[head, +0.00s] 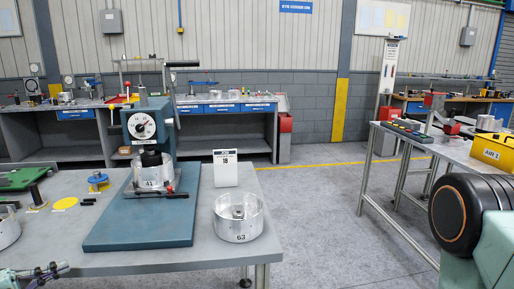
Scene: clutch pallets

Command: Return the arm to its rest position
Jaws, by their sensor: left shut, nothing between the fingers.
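My left gripper (52,270) shows at the bottom left corner, low at the near edge of the grey table (190,262). It is shut and looks empty. Only its front end is in the picture; most of the left arm is cut off. It is apart from the things on the table. My right gripper is out of view.
A teal press with a dial (143,125) stands on a blue base plate (125,235), with a metal drum marked 41 (152,180) under it. A drum marked 63 (239,222) and a sign marked 18 (225,170) stand to its right. A yellow disc (65,203) lies left. Open floor (310,215) separates the right bench.

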